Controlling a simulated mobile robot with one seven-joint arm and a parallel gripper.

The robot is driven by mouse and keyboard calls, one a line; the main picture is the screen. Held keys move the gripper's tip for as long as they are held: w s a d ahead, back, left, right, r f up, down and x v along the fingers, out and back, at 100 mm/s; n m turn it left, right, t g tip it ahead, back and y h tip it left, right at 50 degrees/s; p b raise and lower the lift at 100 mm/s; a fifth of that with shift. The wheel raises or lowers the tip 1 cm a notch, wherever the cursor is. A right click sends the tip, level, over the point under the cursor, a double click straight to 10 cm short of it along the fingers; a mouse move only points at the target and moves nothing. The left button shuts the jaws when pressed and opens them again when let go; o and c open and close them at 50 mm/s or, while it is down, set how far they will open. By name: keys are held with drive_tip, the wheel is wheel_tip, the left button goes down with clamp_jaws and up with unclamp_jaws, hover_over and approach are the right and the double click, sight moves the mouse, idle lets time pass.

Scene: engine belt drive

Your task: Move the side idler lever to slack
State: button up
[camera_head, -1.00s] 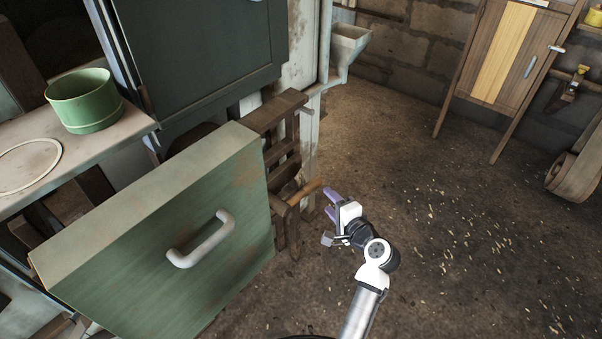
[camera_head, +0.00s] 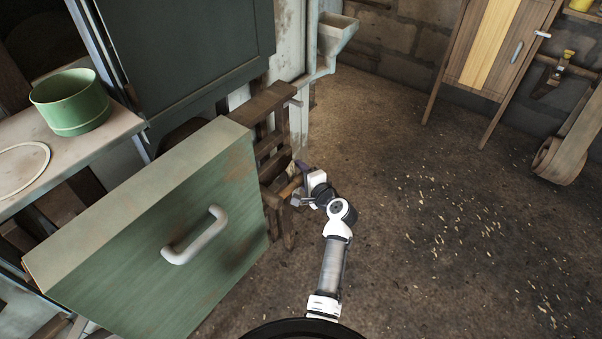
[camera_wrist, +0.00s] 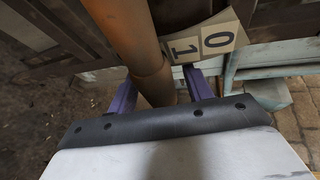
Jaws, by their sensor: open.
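The side idler lever, a brown-orange rounded bar (camera_head: 290,187), sticks out of the dark frame behind the green panel. In the wrist view the lever (camera_wrist: 132,38) runs down from the top and its end lies between my two purple fingers. My gripper (camera_wrist: 160,92) is open around the lever, with a gap on the right side; whether the left finger touches it I cannot tell. In the head view my gripper (camera_head: 299,172) is at the lever, its fingertips partly hidden. A plate marked 1 and 0 (camera_wrist: 204,42) lies beyond the fingers.
A green panel with a pale handle (camera_head: 195,235) stands left of my arm. A dark wooden frame (camera_head: 272,125) is behind the lever. A green pot (camera_head: 70,105) sits on a ledge at left.

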drive_tip(key=shift+w+a+f, duration=0.1)
drive_tip(key=shift+w, duration=0.1)
clamp_jaws()
idle(0.3)
wheel_tip(320, 180, up, 4)
drive_tip(key=n+b, duration=0.1)
drive_tip(key=b, duration=0.1)
drive_tip(key=n+t+b, duration=0.1)
drive_tip(key=b, duration=0.1)
drive_tip(key=shift+f+n+t, duration=0.2)
drive_tip(key=shift+n+t, duration=0.1)
drive_tip(key=shift+s+a+r+n+t+y+b, duration=0.15)
drive_tip(key=shift+r+n+t+b, duration=0.15)
drive_tip(key=shift+r+n+b, duration=0.35)
drive_tip(key=shift+s+a+r+n+t+y+b, duration=0.15)
drive_tip(key=shift+r+n+t+b, duration=0.2)
drive_tip(key=shift+r+b, duration=0.6)
drive_tip(key=shift+d+r, duration=0.1)
